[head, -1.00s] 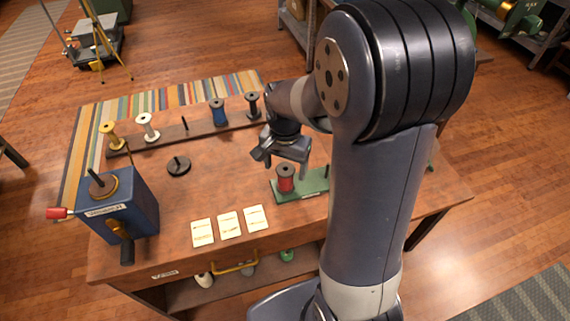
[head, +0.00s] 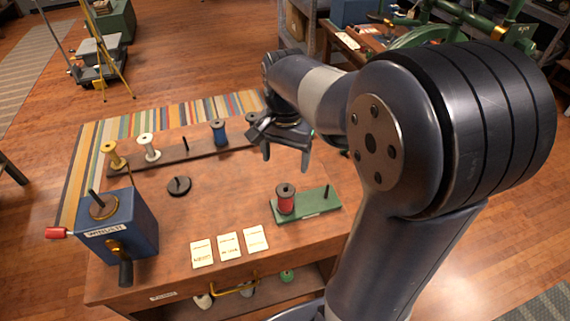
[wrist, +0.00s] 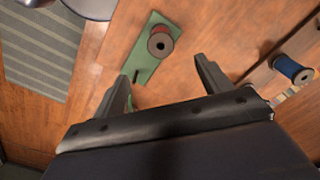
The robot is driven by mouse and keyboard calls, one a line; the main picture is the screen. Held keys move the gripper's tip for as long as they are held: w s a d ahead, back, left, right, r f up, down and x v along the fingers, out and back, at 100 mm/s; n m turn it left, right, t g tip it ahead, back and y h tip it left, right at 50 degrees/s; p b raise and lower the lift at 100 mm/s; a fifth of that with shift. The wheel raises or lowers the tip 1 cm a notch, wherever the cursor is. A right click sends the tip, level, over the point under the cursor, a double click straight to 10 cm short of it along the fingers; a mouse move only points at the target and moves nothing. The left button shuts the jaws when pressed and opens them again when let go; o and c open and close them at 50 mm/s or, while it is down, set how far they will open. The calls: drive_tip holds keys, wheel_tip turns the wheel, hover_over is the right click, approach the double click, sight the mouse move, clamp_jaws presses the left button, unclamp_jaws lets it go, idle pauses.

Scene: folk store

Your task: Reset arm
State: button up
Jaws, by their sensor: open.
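My gripper (head: 285,156) is open and empty, raised above the back right part of the wooden table (head: 225,190) in the head view. In the wrist view my gripper (wrist: 165,82) shows both fingers spread with nothing between them. A red spool (head: 285,199) stands on a green base (head: 316,204) in front of and below the gripper. The red spool (wrist: 160,42) and green base (wrist: 147,66) also show in the wrist view, apart from the fingers.
A rack (head: 170,157) along the back holds yellow, white, blue and dark spools; my arm partly hides its right end. A blue winder (head: 128,226) with a red knob stands at the left. A small black peg base (head: 179,186) and three cards (head: 229,245) lie on the table.

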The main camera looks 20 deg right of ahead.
sight(285, 185)
idle(0.4)
wheel_tip(285, 185, down, 10)
drive_tip(key=shift+f, duration=0.2)
drive_tip(key=shift+r+p, duration=0.3)
drive_tip(key=shift+r, duration=0.2)
drive_tip(key=shift+f, duration=0.15)
